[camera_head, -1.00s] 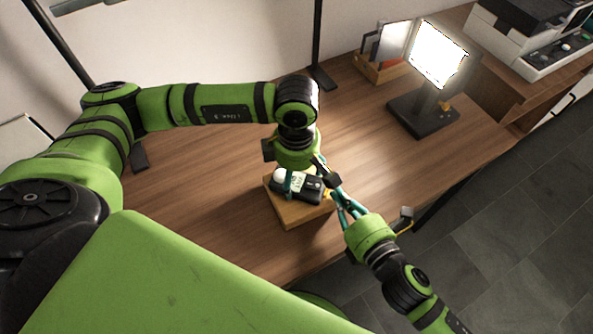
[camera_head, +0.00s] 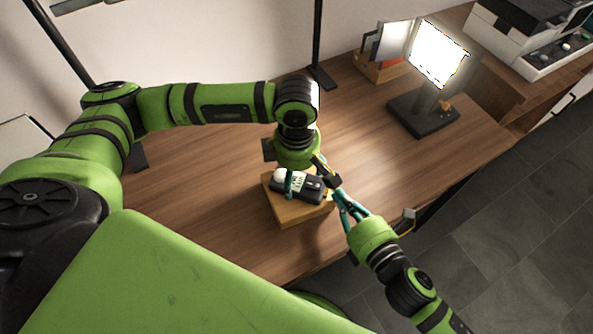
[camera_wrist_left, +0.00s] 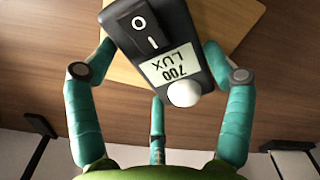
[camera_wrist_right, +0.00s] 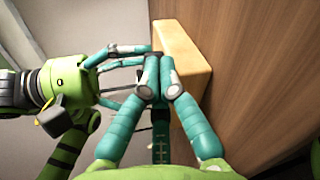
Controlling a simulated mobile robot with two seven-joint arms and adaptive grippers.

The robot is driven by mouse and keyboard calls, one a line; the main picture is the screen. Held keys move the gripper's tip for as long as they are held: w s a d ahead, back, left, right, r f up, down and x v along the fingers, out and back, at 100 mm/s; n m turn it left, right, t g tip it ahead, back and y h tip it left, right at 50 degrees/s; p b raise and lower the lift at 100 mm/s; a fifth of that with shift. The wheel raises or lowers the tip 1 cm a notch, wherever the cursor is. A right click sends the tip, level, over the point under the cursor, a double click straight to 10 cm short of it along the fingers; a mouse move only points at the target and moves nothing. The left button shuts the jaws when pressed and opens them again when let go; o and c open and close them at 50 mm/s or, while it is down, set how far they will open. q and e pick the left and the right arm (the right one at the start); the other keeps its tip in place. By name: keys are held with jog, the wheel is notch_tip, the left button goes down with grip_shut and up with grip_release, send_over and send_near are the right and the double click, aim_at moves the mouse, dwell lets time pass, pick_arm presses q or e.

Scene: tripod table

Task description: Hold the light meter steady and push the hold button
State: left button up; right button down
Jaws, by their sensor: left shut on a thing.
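The light meter (camera_head: 311,192) is a dark handheld box with a white dome, lying on or just above a wooden block (camera_head: 290,214). In the left wrist view the meter (camera_wrist_left: 158,45) shows a display reading 700 LUX and a black switch marked O and I. My left gripper (camera_head: 290,183) is shut on the meter, with teal fingers at both sides. My right gripper (camera_head: 336,190) is right of the meter, apart from it. In the right wrist view its fingers (camera_wrist_right: 157,72) are together and empty, close to the block.
A lit lamp panel (camera_head: 438,54) on a dark base (camera_head: 421,112) stands at the back right of the wooden table (camera_head: 215,205). The table left of the block is clear.

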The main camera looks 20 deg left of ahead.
pick_arm(q)
jog(key=shift+f, duration=0.1)
pick_arm(e)
jog(key=shift+d, duration=0.1)
pick_arm(q)
jog(key=shift+w, duration=0.1)
pick_arm(e)
jog(key=shift+w+d, duration=0.2)
jog(key=shift+d, duration=1.3)
jog(key=shift+w+d, duration=0.2)
jog(key=shift+d, duration=1.3)
pick_arm(q)
jog(key=o, duration=1.1)
jog(key=shift+o, duration=0.2)
notch_tip(320, 180, up, 12)
